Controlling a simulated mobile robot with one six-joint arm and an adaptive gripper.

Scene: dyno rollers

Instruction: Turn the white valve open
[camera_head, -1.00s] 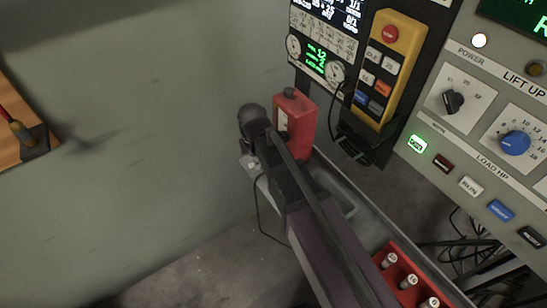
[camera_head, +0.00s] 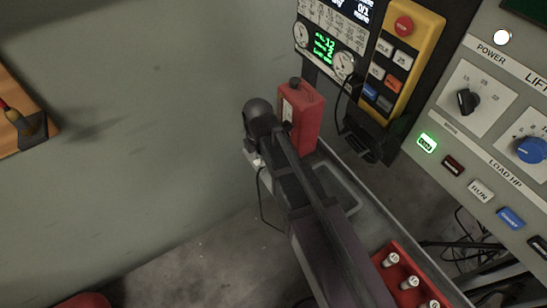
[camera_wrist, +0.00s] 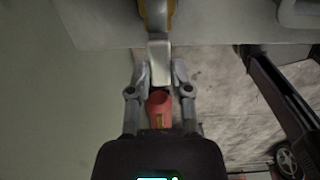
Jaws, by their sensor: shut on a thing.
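The white valve handle (camera_wrist: 159,62) shows in the wrist view as a pale, flat bar below a yellow fitting (camera_wrist: 156,15). My gripper (camera_wrist: 159,74) has one finger on each side of the bar and is shut on it. In the head view my dark arm covers the gripper and most of the valve. A small pale piece (camera_head: 254,159) shows beside the arm there; I cannot tell whether it belongs to the valve.
A red box (camera_head: 300,115) stands close beside my arm. A yellow button pendant (camera_head: 407,60) and a control panel (camera_head: 470,140) are at the right. A red holder (camera_head: 381,284) with white-topped pieces is at lower right.

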